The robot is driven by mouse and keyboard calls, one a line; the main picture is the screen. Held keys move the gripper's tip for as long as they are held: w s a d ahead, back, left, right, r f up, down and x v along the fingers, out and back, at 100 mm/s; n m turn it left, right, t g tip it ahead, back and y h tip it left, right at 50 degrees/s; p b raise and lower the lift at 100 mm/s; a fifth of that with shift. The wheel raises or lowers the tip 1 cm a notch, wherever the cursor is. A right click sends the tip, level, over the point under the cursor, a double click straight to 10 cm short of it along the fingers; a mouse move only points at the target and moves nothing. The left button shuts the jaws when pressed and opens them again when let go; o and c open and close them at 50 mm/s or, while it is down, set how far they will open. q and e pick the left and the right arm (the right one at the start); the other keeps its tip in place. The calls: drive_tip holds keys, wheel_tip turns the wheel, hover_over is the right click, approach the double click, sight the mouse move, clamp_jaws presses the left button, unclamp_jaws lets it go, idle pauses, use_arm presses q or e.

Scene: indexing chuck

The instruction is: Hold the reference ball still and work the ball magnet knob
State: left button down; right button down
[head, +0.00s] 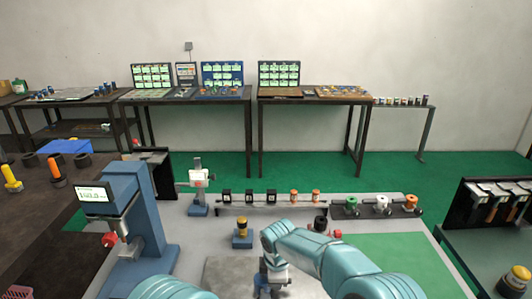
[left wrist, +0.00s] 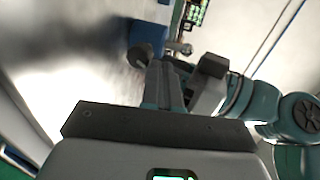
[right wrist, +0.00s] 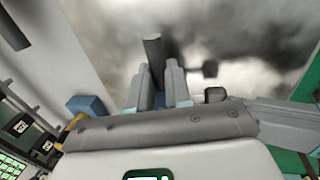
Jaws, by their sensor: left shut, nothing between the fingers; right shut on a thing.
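My right gripper (right wrist: 158,88) is shut on a dark cylinder (right wrist: 153,50), which sticks out past its fingers over a shiny metal plate (right wrist: 240,45). My left gripper (left wrist: 166,85) is shut and empty. A dark round-ended piece (left wrist: 140,56) is just beyond its fingertips, in front of a blue block (left wrist: 150,34); I cannot tell whether they touch. In the head view my arms cover much of the metal plate (head: 225,272), and the grippers' work spot is partly hidden. I cannot make out clearly which piece is the reference ball and which the magnet knob.
A blue column with a display (head: 97,196) and a red knob (head: 109,240) stands at left. An amber-topped blue piece (head: 242,234) stands behind the plate. A rail (head: 265,205) of small parts runs farther back. A green mat (head: 395,258) at right is largely clear.

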use_arm(q)
drive_tip(key=shift+a+f, duration=0.1)
drive_tip(key=shift+f, duration=0.15)
idle(0.5)
drive_tip(key=shift+a, duration=0.65)
idle(0.4)
drive_tip(key=shift+r, duration=0.35)
drive_tip(key=shift+f+v, duration=0.25)
drive_tip(key=shift+v, duration=0.75)
drive_tip(key=shift+f+v, duration=0.25)
drive_tip(key=shift+v, duration=0.7)
drive_tip(key=shift+f+v, duration=0.2)
drive_tip(key=shift+v, duration=0.8)
drive_tip(key=shift+s, duration=0.2)
drive_tip(key=shift+s+d+f, duration=0.1)
drive_tip(key=shift+s+d, duration=0.35)
drive_tip(key=shift+d, duration=0.3)
drive_tip(key=shift+w+r+x, duration=0.1)
drive_tip(key=shift+r+x, duration=0.15)
drive_tip(key=shift+x, duration=0.9)
drive_tip(key=shift+w+r+x, duration=0.1)
drive_tip(key=shift+r+x, duration=0.2)
drive_tip(key=shift+x, duration=0.8)
drive_tip(key=shift+r+x, duration=0.25)
drive_tip(key=shift+x, duration=0.9)
